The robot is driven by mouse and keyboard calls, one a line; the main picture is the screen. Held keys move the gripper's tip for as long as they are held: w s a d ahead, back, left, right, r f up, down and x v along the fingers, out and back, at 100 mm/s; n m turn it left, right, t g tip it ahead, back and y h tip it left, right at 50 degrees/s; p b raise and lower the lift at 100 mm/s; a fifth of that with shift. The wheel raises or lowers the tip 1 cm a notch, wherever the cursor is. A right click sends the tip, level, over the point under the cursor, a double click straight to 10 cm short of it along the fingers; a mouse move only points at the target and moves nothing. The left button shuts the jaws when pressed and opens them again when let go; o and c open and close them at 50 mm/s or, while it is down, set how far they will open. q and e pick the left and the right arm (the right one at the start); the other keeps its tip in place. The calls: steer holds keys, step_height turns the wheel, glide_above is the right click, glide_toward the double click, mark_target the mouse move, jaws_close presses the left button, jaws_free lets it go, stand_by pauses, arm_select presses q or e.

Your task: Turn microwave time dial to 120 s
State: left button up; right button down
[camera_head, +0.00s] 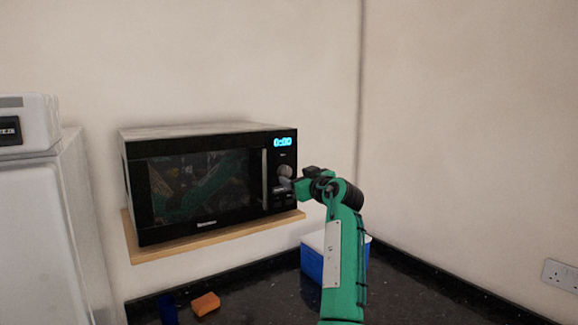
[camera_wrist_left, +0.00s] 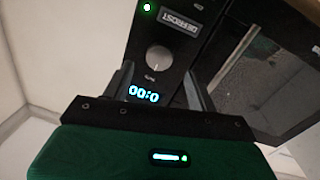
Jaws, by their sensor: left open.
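The black microwave (camera_head: 200,222) stands on a wooden shelf in the head view, its door shut. Its display (camera_head: 285,142) glows blue and reads 0:00; it also shows upside down in the wrist view (camera_wrist_left: 143,94). The round grey time dial (camera_head: 285,171) is below the display, and in the wrist view (camera_wrist_left: 158,58) it shows a pale mark. My left gripper (camera_head: 285,185) is at the control panel, close to the dial. In the wrist view its two fingers are apart, with the dial between and beyond their tips. I cannot tell whether they touch it. My right gripper is out of view.
The wooden shelf (camera_head: 215,237) juts out under the microwave. A blue and white box (camera_head: 312,262) and an orange block (camera_head: 206,304) are on the dark counter (camera_head: 265,295) below. A white appliance (camera_head: 40,230) stands at left. A defrost-labelled part (camera_wrist_left: 181,32) is beside the dial.

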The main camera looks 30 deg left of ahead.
mark_target(287, 173)
arm_select(q)
steer(key=p+x, duration=0.1)
steer(key=x, duration=0.2)
steer(key=shift+w+a+r+p, duration=0.15)
steer(key=shift+a+p, duration=0.15)
steer(key=shift+a, duration=0.05)
steer(key=shift+w+a, duration=0.2)
steer(key=shift+a, duration=0.2)
steer(key=c, duration=1)
